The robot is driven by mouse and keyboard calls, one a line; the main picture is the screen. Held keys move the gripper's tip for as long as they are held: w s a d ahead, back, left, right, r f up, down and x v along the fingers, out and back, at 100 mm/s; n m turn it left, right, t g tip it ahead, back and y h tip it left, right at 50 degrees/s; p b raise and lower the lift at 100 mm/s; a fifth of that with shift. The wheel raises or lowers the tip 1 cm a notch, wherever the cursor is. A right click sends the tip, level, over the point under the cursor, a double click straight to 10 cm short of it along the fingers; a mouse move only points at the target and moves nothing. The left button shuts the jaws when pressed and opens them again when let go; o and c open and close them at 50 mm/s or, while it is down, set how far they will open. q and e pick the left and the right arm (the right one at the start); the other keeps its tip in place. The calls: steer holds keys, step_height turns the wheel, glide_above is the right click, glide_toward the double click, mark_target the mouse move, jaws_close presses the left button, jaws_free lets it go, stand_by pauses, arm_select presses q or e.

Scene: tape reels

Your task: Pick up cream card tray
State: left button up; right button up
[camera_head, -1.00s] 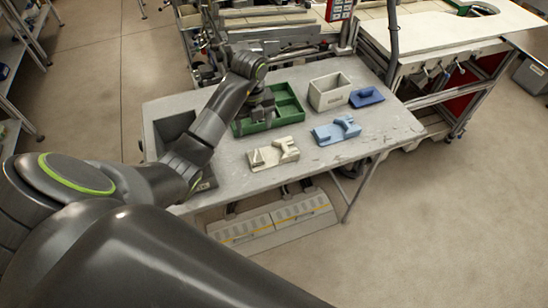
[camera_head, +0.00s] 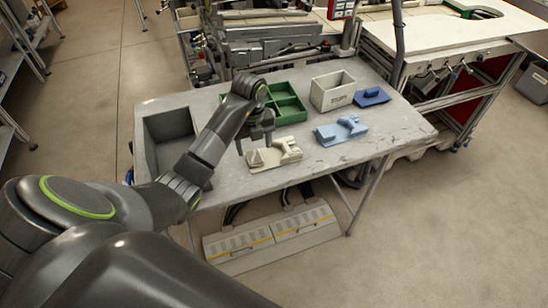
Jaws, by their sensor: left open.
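The cream card tray (camera_head: 284,154), a flat piece with raised parts on top, lies near the front edge of the grey table (camera_head: 350,160). My left gripper (camera_head: 254,147) is open with its fingers pointing down. It appears at the left end of the cream card tray, and its fingers overlap that end in the picture. I cannot tell whether they touch it. Nothing shows between the fingers. My right gripper is not in view.
A similar light blue piece (camera_head: 340,131) lies right of the cream one. Behind are a green divided tray (camera_head: 291,110), a pale grey box (camera_head: 332,92) and a dark blue piece (camera_head: 371,97). A grey bin (camera_head: 154,133) sits at the table's left end.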

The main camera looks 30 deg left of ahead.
mark_target(254, 156)
arm_select(q)
steer(key=shift+s+f+p, duration=0.1)
steer(key=shift+f+p, duration=0.5)
steer(key=shift+f, duration=1.6)
steer(key=c, duration=1.2)
